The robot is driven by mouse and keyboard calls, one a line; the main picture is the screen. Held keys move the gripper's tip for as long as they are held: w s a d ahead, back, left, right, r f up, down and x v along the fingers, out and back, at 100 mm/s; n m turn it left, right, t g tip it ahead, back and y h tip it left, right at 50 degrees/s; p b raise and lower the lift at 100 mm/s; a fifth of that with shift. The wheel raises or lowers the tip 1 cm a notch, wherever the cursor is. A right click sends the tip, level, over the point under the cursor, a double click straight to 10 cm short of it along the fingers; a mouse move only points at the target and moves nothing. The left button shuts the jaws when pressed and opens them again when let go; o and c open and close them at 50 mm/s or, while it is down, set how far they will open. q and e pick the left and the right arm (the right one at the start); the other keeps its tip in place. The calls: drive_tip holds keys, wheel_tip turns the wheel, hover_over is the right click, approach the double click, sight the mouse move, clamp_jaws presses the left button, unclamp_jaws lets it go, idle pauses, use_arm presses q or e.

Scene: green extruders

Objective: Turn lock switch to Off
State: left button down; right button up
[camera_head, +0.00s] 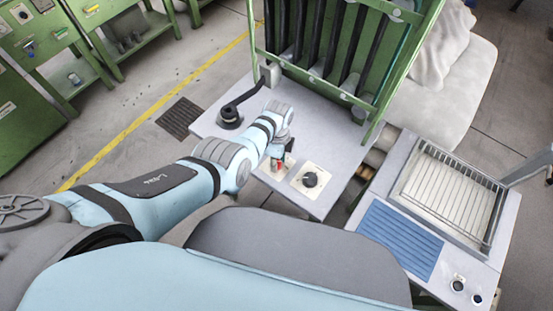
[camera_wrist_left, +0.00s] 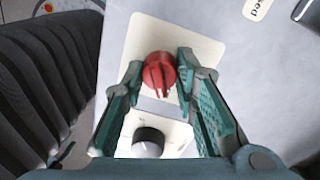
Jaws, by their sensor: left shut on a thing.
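The red lock switch (camera_wrist_left: 159,74) is a round knob on a cream plate (camera_wrist_left: 205,48) on the machine's grey top. In the left wrist view my left gripper (camera_wrist_left: 158,68) has one finger on each side of the red knob and is shut on it. In the head view the left gripper (camera_head: 278,152) is over the near part of the panel. It partly hides the red switch (camera_head: 279,167). Markings around the switch are too small to read. My right gripper is not in view.
A black knob (camera_head: 310,179) on its own cream plate sits just right of the switch. A black crank handle (camera_head: 230,113) is at the panel's left, and a green frame (camera_head: 380,105) rises behind. A second unit with a blue ribbed mat (camera_head: 400,238) stands at the right.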

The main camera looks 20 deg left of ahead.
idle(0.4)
use_arm(q)
drive_tip(key=c, duration=1.3)
unclamp_jaws()
drive_tip(key=r, duration=1.2)
drive_tip(key=shift+w+d, duration=0.1)
drive_tip(key=shift+w, duration=0.15)
